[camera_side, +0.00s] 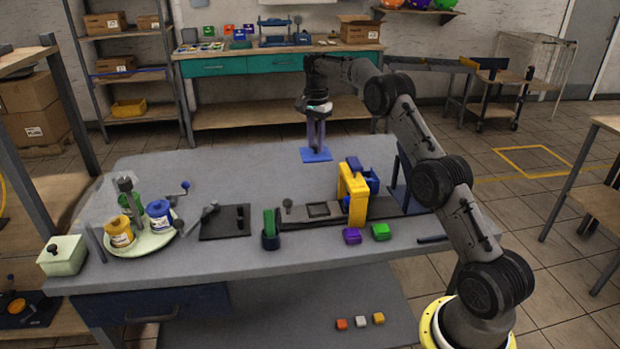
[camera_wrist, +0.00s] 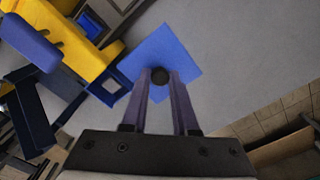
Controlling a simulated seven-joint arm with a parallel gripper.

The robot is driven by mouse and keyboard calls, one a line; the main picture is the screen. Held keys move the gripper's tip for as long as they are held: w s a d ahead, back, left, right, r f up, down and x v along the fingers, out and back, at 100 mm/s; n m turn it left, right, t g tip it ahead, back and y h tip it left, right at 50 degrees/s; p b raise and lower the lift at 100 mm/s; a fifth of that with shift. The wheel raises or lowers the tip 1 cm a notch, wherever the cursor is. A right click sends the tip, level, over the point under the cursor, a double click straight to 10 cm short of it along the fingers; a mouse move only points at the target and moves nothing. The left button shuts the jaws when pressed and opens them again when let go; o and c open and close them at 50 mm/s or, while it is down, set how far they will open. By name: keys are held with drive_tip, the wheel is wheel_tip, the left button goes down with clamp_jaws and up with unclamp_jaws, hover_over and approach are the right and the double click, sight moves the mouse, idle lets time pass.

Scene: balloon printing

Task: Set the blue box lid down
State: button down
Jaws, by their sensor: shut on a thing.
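The blue box lid (camera_side: 316,155) is a flat blue square with a dark round knob in its middle. My gripper (camera_side: 316,147) is shut on the lid's knob, pointing down over the far part of the grey table. In the wrist view the lid (camera_wrist: 165,52) is beyond the fingertips, and the knob sits between the tips of my gripper (camera_wrist: 160,76). Whether the lid touches the table or hangs just above it, I cannot tell.
The yellow press (camera_side: 354,196) stands to the right of the lid and nearer the camera. A round tray (camera_side: 150,243) with ink pots is at the left. The table's (camera_side: 225,170) far left part is clear.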

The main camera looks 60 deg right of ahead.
wheel_tip(320, 180, down, 12)
idle(0.5)
drive_tip(key=shift+f, duration=0.15)
drive_tip(key=c, duration=0.7)
unclamp_jaws()
